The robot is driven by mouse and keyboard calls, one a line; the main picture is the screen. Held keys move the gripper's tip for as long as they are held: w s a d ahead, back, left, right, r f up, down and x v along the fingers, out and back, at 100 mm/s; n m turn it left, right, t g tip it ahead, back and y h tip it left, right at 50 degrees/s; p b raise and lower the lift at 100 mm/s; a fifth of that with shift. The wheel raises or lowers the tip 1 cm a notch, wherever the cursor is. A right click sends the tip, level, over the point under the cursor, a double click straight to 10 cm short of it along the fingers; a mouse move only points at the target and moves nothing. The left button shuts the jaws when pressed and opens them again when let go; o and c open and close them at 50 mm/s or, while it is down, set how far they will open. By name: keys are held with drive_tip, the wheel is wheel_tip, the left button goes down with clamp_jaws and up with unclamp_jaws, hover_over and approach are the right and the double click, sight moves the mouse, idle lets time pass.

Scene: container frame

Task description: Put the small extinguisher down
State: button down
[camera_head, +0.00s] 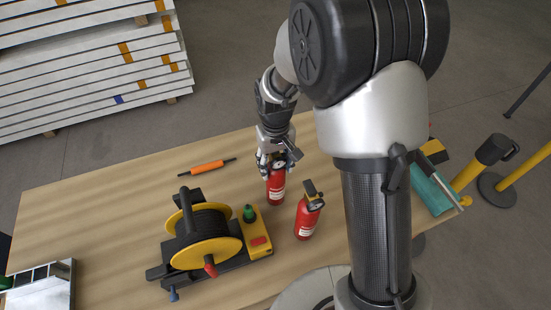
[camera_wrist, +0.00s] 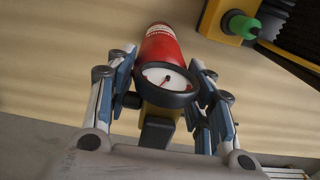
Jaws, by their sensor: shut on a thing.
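A small red extinguisher (camera_head: 276,188) is upright at the middle of the wooden table, under my gripper (camera_head: 272,160). My gripper is shut on its top. In the wrist view the red body (camera_wrist: 163,48) and round white gauge (camera_wrist: 163,78) show between the two fingers (camera_wrist: 160,95). Whether its base touches the table I cannot tell. A second red extinguisher (camera_head: 305,219), with a yellow and black head, stands just to the right and nearer. It is apart from the held one.
A yellow and black cable reel (camera_head: 205,250) stands left of the extinguishers, beside a yellow box with a green knob (camera_head: 249,213). An orange-handled tool (camera_head: 207,167) lies behind. A teal case (camera_head: 432,190) is at right. The table's left part (camera_head: 90,205) is clear.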

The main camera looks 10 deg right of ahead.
drive_tip(key=c, duration=0.8)
unclamp_jaws()
drive_tip(key=shift+o, duration=0.2)
